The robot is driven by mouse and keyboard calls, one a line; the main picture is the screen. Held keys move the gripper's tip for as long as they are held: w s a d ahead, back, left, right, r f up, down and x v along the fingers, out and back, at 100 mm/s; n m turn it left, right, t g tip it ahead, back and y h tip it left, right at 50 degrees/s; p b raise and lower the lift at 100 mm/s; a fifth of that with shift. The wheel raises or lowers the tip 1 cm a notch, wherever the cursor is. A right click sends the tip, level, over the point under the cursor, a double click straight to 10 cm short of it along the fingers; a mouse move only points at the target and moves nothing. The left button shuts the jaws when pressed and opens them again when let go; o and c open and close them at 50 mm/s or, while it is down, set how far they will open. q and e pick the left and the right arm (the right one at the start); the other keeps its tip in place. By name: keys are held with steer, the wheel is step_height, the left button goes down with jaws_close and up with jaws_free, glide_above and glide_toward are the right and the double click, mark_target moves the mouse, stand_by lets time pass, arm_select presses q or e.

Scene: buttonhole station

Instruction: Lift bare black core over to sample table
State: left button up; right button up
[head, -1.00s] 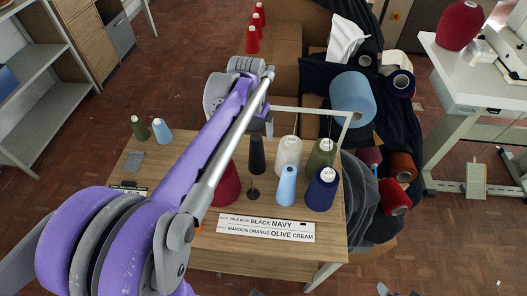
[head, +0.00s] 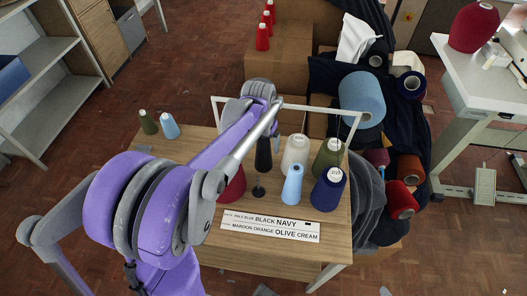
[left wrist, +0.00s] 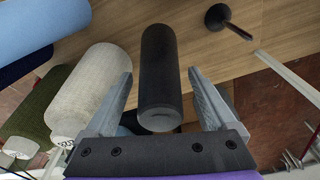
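The bare black core (head: 263,155) stands upright on the wooden table (head: 225,252), left of the cream cone (head: 294,152). My left gripper (head: 270,134) is above the core, with its fingers partly hidden by my arm in the head view. In the left wrist view, the black core (left wrist: 158,75) lies between the two open fingers of my left gripper (left wrist: 165,100), with a gap visible on each side. A small black stand with a round disc (head: 258,191) is in front of the core. My right gripper is not in view.
Light blue (head: 292,184), navy (head: 328,189) and olive (head: 327,158) cones stand right of the core. A maroon cone (head: 232,184) is partly behind my arm. A white frame (head: 330,106) spans the table's back. A white table (head: 470,72) with a maroon cone stands at far right.

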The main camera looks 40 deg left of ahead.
arm_select(q)
steer(key=c, duration=1.2)
steer(key=shift+c, duration=0.2)
step_height(320, 180, up, 10)
steer(key=shift+f+p, duration=0.2)
steer(key=shift+p, duration=0.25)
step_height(320, 180, up, 3)
steer(key=shift+f+p, duration=0.1)
steer(key=shift+p, duration=0.65)
steer(key=shift+r+p, duration=0.7)
steer(key=shift+r, duration=0.4)
steer(key=shift+f, duration=0.1)
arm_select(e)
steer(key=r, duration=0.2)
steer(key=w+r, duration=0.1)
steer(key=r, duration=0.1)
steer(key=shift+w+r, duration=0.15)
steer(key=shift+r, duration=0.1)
